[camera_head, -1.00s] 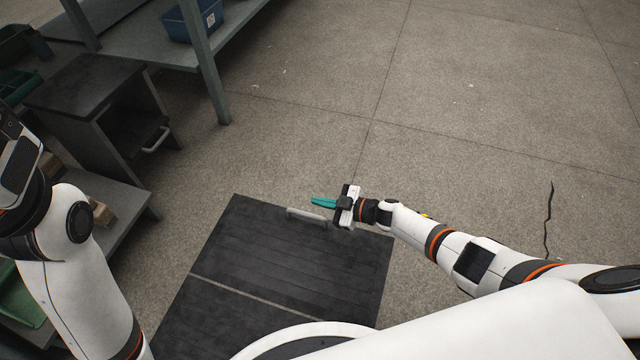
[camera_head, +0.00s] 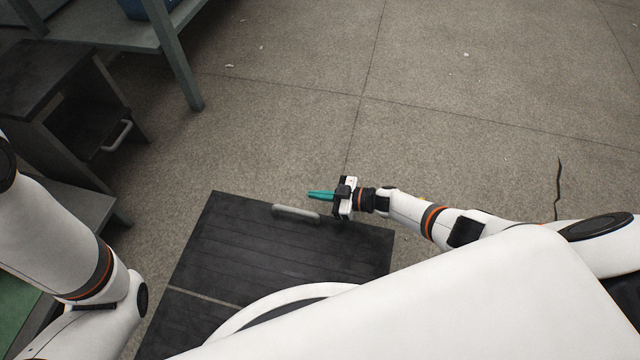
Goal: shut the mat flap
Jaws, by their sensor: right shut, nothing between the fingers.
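The dark mat (camera_head: 240,250) lies on the floor in the lower middle of the head view, with a pale seam across it. Its far part, the flap, looks flat, and a grey bar handle (camera_head: 296,213) sits near its far edge. My right gripper (camera_head: 320,195), with teal fingers, is shut and empty. It shows just above and right of the handle in the picture; whether it touches the handle I cannot tell. My left arm shows at the left, but its gripper is out of view. My own white body hides the mat's near right part.
A dark cabinet (camera_head: 40,85) with a handle and a grey metal bench (camera_head: 110,30) with a blue bin (camera_head: 140,8) stand at the left. A green surface (camera_head: 18,318) shows at the lower left.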

